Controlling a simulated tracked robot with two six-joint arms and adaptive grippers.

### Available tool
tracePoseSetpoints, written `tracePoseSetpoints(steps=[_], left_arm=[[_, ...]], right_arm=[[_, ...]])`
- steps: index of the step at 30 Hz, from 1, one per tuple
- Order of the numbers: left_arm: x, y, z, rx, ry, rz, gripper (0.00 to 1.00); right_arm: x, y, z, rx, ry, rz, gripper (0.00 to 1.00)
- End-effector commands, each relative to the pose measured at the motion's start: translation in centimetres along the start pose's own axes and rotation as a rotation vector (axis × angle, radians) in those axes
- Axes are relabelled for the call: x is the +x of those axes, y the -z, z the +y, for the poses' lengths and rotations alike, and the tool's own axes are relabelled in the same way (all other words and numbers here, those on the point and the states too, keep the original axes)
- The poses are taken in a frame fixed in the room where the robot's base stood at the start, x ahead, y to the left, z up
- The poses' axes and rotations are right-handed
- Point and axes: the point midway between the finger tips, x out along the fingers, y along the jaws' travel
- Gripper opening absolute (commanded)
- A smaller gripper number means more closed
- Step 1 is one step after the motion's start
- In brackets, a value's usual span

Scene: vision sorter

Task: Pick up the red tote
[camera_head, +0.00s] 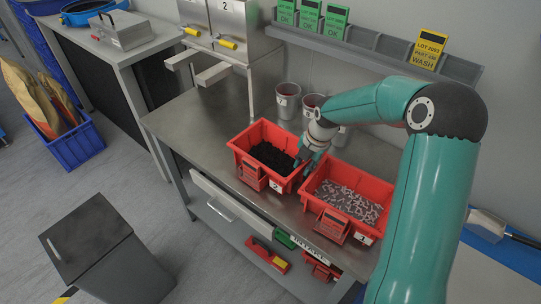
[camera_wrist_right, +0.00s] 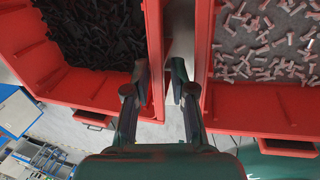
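Two red totes stand side by side on the metal bench. The left red tote (camera_head: 240,152), labelled 2, holds black parts; the right red tote (camera_head: 385,190) holds grey parts. My right gripper (camera_head: 302,165) is at the gap between them, by the left tote's right wall. In the wrist view, the fingers of the right gripper (camera_wrist_right: 160,78) are apart, one on each side of the left tote's wall (camera_wrist_right: 154,50). I cannot tell whether they touch it. The right tote's wall (camera_wrist_right: 203,45) is just beyond the right finger. My left gripper is not in view.
Grey cups (camera_head: 287,100) stand behind the totes. A rail with green and yellow cards (camera_head: 428,50) runs along the wall. Red items (camera_head: 268,256) lie on the lower shelf. A dark bin (camera_head: 95,240) stands on the floor at the front left. The bench's left part is clear.

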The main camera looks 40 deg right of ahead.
Motion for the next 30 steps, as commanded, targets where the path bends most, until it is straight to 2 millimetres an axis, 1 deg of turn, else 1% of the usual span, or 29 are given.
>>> tracePoseSetpoints(steps=[1, 4, 6, 9, 15, 16, 20, 30], left_arm=[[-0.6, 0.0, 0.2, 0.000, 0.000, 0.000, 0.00], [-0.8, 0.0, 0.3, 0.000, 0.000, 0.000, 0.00], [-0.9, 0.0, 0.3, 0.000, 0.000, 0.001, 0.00], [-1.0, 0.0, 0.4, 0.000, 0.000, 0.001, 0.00], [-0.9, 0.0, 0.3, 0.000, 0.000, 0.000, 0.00], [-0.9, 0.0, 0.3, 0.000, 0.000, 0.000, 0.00], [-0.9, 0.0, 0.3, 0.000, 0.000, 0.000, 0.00], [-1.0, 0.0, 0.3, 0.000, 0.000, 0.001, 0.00]], right_arm=[[0.7, 0.2, -0.1, -0.001, 0.006, 0.005, 0.24], [2.2, 0.2, -0.1, -0.001, 0.005, 0.004, 0.24], [3.0, 0.2, -0.1, 0.000, 0.004, 0.003, 0.24], [3.7, 0.2, -0.1, -0.001, 0.003, 0.002, 0.24], [3.8, 0.2, 0.0, -0.002, 0.001, 0.001, 0.24], [3.8, 0.2, 0.0, -0.002, 0.001, 0.001, 0.22], [3.8, 0.2, 0.0, -0.002, 0.001, 0.002, 0.00], [3.6, 0.1, 0.3, -0.003, -0.006, -0.003, 0.00]])
